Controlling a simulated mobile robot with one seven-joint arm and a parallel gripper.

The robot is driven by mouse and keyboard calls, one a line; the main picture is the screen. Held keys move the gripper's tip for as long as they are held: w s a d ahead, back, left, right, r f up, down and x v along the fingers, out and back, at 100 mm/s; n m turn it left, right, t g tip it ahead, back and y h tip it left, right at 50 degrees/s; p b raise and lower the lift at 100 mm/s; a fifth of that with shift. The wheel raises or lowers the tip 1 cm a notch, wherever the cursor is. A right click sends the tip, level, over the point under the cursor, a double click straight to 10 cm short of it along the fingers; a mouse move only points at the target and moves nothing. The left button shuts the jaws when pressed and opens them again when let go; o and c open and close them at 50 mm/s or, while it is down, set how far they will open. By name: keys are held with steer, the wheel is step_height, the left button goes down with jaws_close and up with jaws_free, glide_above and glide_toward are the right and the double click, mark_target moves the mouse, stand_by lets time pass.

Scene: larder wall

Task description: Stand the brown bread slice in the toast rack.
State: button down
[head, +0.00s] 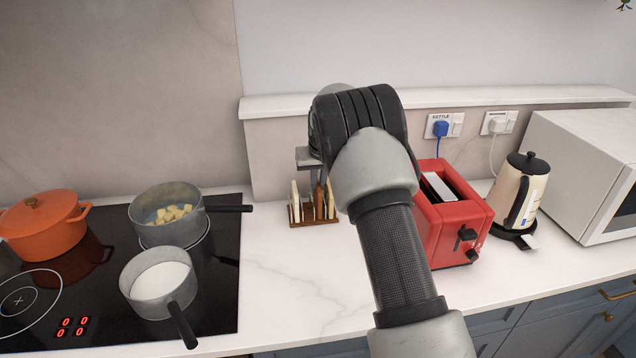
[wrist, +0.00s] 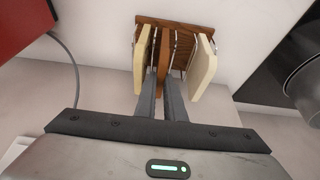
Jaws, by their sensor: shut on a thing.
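The toast rack (head: 314,222) stands on the counter between hob and toaster, with a wooden base and thin wire dividers. It also shows at the top of the wrist view (wrist: 180,22). Pale slices stand at both sides of it: one at the left (wrist: 141,62), one at the right (wrist: 204,68). The brown bread slice (wrist: 164,58) is upright between them, among the wires in the middle. My gripper (wrist: 163,97) is shut on its near edge. In the head view the slice (head: 319,197) shows below my wrist. Whether its lower edge touches the base is hidden.
A red toaster (head: 458,222) stands close to the right of my arm, with a kettle (head: 524,196) and microwave (head: 588,165) beyond. On the hob at left are two grey pans (head: 170,228) (head: 160,288) and an orange pot (head: 42,225). The counter before the rack is clear.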

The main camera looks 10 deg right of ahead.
steer(key=shift+f, duration=0.1)
steer(key=c, duration=2.1)
jaws_free()
